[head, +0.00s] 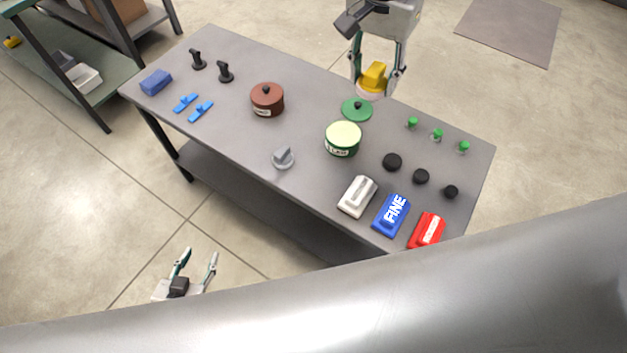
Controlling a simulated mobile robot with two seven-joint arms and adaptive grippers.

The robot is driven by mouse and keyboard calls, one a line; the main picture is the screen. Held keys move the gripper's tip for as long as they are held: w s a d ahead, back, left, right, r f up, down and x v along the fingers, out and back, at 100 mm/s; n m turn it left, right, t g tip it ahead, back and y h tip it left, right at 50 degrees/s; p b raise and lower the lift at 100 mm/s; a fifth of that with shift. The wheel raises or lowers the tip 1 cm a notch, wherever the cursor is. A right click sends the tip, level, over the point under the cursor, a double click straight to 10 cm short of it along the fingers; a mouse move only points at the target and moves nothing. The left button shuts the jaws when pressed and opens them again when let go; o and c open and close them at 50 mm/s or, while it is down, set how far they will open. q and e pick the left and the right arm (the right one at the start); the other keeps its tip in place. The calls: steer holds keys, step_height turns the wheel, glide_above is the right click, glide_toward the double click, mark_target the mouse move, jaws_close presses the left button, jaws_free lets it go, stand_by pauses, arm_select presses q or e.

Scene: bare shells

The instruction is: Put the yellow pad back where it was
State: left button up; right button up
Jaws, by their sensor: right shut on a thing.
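The yellow pad (374,76) has a pale pinkish underside and is between the fingers of my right gripper (377,88). My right gripper is shut on it, at the far edge of the grey table (240,150), behind the green lid. I cannot tell how high above the table edge the pad is. My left gripper (198,255) is open and empty, low in front of the table at the bottom left, over the floor.
White (357,196), blue "FINE" (391,215) and red (427,231) blocks line the near right edge. A green tin (343,139), green lid (357,110), brown pot (267,100), black discs (392,161) and green pegs (437,134) stand around. The table's left middle has free room.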

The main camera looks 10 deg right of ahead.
steer(key=w+a+f+m+g+b, duration=0.2)
steer(key=a+f+m+b, duration=0.85)
steer(key=m, duration=0.75)
step_height(320, 180, down, 17)
steer(key=shift+r, duration=0.15)
steer(key=shift+f, duration=0.35)
step_height(320, 180, down, 3)
steer(key=shift+s+f+b, duration=0.15)
steer(key=shift+f+b, duration=0.05)
steer(key=shift+b, duration=0.3)
steer(key=shift+f, duration=0.35)
